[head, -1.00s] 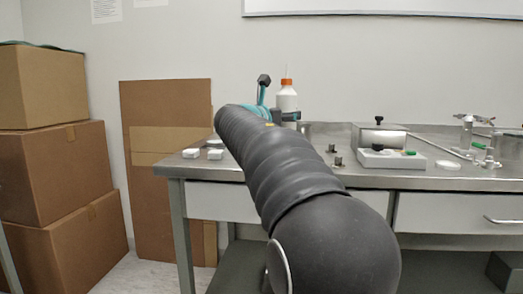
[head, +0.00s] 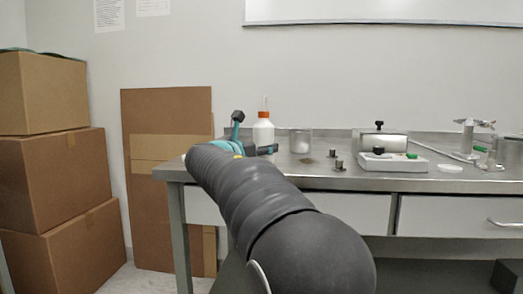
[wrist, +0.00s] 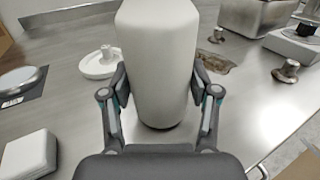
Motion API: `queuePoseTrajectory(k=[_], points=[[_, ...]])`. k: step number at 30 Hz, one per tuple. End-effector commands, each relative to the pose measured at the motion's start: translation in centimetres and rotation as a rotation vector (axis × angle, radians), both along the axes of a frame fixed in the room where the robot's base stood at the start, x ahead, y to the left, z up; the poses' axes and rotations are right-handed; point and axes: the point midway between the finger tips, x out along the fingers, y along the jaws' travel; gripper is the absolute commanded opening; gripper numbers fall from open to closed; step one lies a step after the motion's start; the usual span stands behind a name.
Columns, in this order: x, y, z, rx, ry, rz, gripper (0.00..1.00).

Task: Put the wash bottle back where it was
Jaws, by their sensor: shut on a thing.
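The wash bottle (head: 263,134) is white with an orange cap and a thin spout, upright near the back left of the steel bench (head: 450,184). My gripper (head: 262,150) is shut on its body. In the wrist view the white bottle body (wrist: 157,50) fills the middle, with one finger pressed on each side. Its cap is out of that view. Its base is low over the bench, but I cannot tell whether it touches. My arm hides part of the bench's left end in the head view.
Two small knobbed weights (head: 339,165) and a white device (head: 393,161) are farther right. In the wrist view, a white knobbed dish (wrist: 99,66) and a white block (wrist: 28,154) lie left.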

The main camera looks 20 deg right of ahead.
Motion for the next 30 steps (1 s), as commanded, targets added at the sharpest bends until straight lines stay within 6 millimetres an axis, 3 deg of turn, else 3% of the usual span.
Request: queuePoseTrajectory(k=[8,9,11,12,24,30], points=[[0.0,0.0,-0.4,0.000,0.000,0.000,0.47],[0.0,0.0,-0.4,0.000,0.001,0.000,0.68],[0.0,0.0,-0.4,0.000,0.001,0.000,0.83],[0.0,0.0,-0.4,0.000,0.001,0.000,0.86],[0.0,0.1,0.2,0.001,0.000,0.000,0.86],[-1.5,2.8,0.2,0.000,0.001,0.005,0.86]])
